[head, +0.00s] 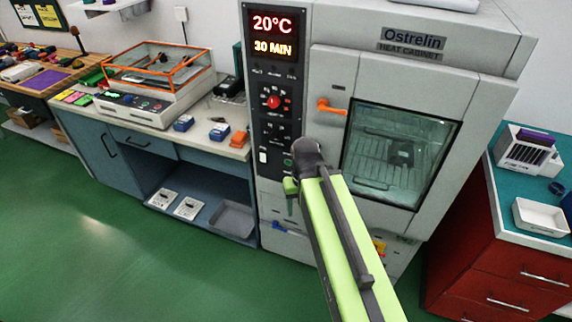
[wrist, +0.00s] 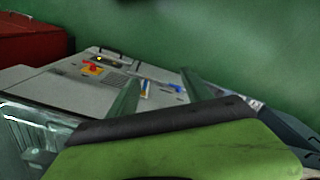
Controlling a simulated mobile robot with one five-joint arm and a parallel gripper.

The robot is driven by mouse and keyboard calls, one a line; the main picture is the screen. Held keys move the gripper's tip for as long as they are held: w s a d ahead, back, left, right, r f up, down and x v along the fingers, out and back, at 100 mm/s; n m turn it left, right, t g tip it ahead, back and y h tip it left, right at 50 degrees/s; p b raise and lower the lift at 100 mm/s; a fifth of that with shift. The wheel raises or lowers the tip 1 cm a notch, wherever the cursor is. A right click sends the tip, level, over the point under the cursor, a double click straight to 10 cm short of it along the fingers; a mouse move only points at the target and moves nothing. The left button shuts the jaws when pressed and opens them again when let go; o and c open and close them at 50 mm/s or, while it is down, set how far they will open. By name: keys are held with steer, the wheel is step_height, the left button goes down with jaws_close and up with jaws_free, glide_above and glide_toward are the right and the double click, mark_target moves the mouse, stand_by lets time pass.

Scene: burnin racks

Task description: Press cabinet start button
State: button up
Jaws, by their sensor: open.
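The grey heat cabinet (head: 345,62) stands at centre right in the head view, with its windowed door closed. Its dark control panel (head: 272,95) shows 20°C and 30 MIN, above a red knob and several small controls. A round green button (head: 288,160) sits low on the panel beside a white switch (head: 263,157); I cannot read their labels. My gripper (head: 290,190) is just below the green button in the picture, partly hidden by my arm. In the wrist view my gripper (wrist: 160,90) has its two green fingers apart and empty, pointing toward the cabinet's lower front (wrist: 50,90).
An orange door handle (head: 331,107) juts out right of the panel. A red switch on a yellow plate (wrist: 93,69) is on the lower front. A blue bench (head: 150,140) is left, a red drawer unit (head: 500,265) right. Green floor lies open at lower left.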

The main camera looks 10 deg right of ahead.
jaws_close()
steer(key=shift+d, duration=0.1)
stand_by(1.4)
